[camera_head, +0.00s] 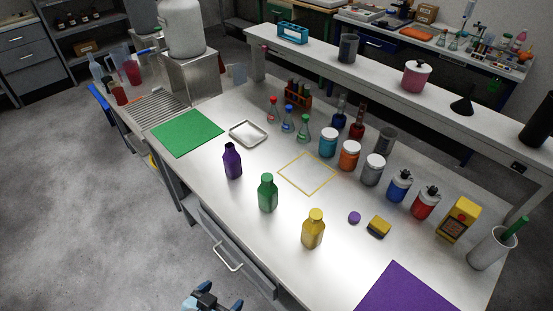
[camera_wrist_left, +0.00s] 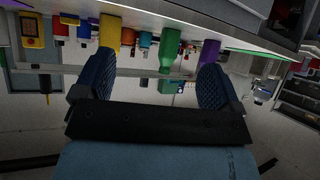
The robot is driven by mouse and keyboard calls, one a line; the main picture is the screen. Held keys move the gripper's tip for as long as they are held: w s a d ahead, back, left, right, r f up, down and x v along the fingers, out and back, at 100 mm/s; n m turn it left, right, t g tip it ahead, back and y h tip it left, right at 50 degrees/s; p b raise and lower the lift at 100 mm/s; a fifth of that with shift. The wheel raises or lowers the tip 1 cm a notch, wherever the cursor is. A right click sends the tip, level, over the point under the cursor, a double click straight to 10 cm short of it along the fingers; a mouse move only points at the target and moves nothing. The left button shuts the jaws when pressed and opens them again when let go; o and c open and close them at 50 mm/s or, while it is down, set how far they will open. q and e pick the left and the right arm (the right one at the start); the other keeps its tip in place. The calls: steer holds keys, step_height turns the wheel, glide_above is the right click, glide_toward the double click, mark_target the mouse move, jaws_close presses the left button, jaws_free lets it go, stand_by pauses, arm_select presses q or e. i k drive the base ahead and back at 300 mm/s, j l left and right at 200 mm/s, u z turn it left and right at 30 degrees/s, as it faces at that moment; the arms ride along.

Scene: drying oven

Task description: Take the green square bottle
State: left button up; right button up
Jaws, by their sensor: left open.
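The green square bottle (camera_head: 267,193) stands upright on the white table, between a purple bottle (camera_head: 232,161) on its left and a yellow bottle (camera_head: 313,229) on its right. My left gripper (camera_head: 217,301) shows at the bottom edge of the head view, in front of the table and well apart from the bottle. In the left wrist view my left gripper (camera_wrist_left: 150,82) is open and empty. My right gripper is not in view.
A yellow square outline (camera_head: 307,173) lies behind the green bottle. Jars (camera_head: 349,155) and flasks (camera_head: 288,122) stand farther back. A purple mat (camera_head: 405,290) is at the front right and a green mat (camera_head: 187,132) at the left. A drawer handle (camera_head: 224,256) juts from the table's front.

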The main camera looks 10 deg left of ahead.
mark_target(267, 195)
steer(key=j+z, duration=0.35)
steer(key=z, duration=0.15)
steer(key=k+j+z, duration=0.15)
steer(key=z, duration=0.35)
steer(key=j, duration=0.15)
